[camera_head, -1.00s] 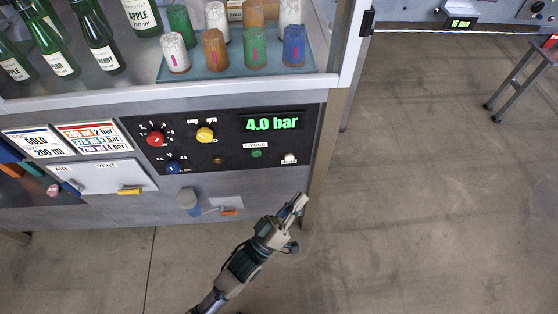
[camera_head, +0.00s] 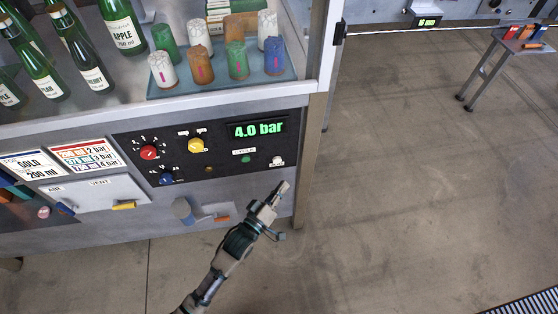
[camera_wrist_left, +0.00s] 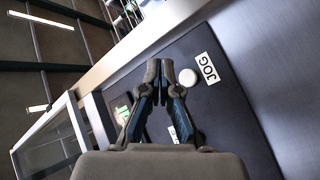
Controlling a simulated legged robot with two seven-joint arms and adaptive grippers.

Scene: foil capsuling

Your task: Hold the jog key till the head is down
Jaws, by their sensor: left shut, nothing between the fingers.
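The jog key (camera_head: 277,160) is a small round white button at the lower right of the dark control panel (camera_head: 219,165). It also shows in the left wrist view (camera_wrist_left: 188,77), beside the white JOG label (camera_wrist_left: 208,68). My left gripper (camera_head: 282,187) is shut and empty, just below the key in the head view. In the left wrist view its closed fingertips (camera_wrist_left: 160,68) are close beside the key, and I cannot tell any contact. The machine's head is not in view. My right gripper is not in view.
The panel also holds a red knob (camera_head: 148,152), a yellow knob (camera_head: 196,145), a blue knob (camera_head: 166,179), a green cycle button (camera_head: 245,159) and a 4.0 bar display (camera_head: 257,129). Bottles and capped pieces stand above. Open floor lies to the right.

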